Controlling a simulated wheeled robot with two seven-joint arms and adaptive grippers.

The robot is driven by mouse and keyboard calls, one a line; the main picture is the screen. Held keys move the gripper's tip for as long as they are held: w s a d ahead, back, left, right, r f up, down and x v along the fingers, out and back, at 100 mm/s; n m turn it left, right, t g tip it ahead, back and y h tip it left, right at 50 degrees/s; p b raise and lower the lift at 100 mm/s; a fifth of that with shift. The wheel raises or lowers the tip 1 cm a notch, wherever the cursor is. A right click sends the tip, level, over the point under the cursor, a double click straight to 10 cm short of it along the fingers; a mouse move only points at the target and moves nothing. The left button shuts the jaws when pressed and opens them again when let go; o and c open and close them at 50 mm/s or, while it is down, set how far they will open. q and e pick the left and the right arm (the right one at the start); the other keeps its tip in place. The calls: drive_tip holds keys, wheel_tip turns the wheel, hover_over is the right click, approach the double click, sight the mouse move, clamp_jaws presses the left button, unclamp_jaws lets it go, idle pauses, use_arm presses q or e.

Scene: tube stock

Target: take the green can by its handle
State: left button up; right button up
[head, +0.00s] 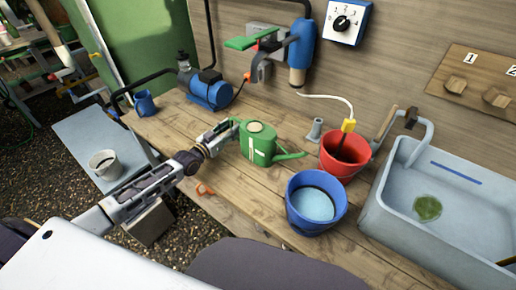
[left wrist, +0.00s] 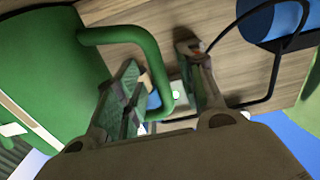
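The green can (head: 262,150) is a watering can with a white mark and a spout pointing right. It stands upright on the wooden bench. My left gripper (head: 226,130) reaches in from the left, at the can's handle side. In the left wrist view the can's body (left wrist: 45,75) fills the left, and its curved green handle (left wrist: 157,62) runs between the two fingers of my left gripper (left wrist: 163,65). The fingers are apart, with a gap to the right-hand finger. Contact with the left-hand finger cannot be told. My right gripper is not in view.
A blue bucket of water (head: 316,205) and a red bucket (head: 344,155) stand right of the can. A blue pump (head: 208,92) stands behind left, with a black hose. An orange piece (head: 205,189) lies near the front edge. A sink (head: 400,220) is at right.

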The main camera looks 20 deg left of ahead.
use_arm(q)
drive_tip(key=shift+w+d, duration=0.2)
drive_tip(key=shift+w, duration=0.45)
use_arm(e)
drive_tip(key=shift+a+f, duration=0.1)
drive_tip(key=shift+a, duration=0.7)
use_arm(q)
drive_tip(key=shift+w, duration=0.1)
drive_tip(key=shift+c, duration=0.4)
